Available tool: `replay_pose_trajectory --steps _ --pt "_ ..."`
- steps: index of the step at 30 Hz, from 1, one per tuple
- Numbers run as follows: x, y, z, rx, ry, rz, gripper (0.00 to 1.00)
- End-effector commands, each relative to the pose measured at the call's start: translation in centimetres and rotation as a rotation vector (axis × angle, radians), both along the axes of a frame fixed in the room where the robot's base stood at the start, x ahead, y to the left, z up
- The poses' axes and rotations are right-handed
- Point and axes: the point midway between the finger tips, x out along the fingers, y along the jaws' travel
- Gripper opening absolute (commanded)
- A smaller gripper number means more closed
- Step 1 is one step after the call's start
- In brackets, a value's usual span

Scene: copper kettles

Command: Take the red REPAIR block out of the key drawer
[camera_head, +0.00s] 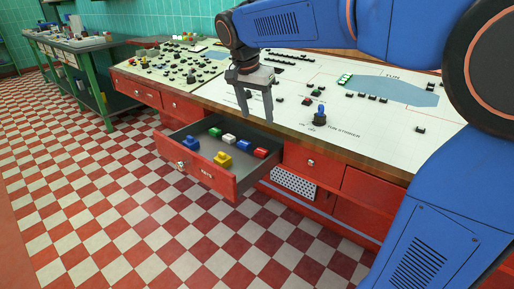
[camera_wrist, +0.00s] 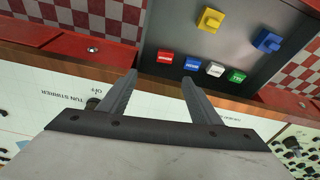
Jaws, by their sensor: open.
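The key drawer (camera_head: 236,182) is pulled open from the red bench. The red block (camera_head: 260,153) lies at the right end of a row inside it, beside a blue block (camera_head: 244,145). In the wrist view the red block (camera_wrist: 165,56) is at the left end of the row, in plain view just beyond the fingertips. Its lettering is too small to read. My gripper (camera_head: 259,117) is open and empty, fingers pointing down, above the bench edge behind the drawer. In the wrist view its fingers (camera_wrist: 159,75) stand apart, with nothing between them.
The row also holds a white block (camera_head: 229,138) and a green block (camera_head: 215,131). A yellow piece (camera_head: 222,159) and a blue piece (camera_head: 191,144) sit nearer the drawer front. The checkered floor before the drawer is clear.

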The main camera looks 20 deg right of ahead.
Motion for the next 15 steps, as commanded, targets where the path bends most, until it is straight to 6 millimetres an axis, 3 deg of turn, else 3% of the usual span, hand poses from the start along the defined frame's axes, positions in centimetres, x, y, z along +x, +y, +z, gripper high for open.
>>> replay_pose_trajectory --steps 5,15 --pt "0.8 0.2 -0.7 -0.003 -0.001 -0.019 0.58" --pt "1.8 -1.0 -6.2 -0.003 0.001 -0.019 0.58"
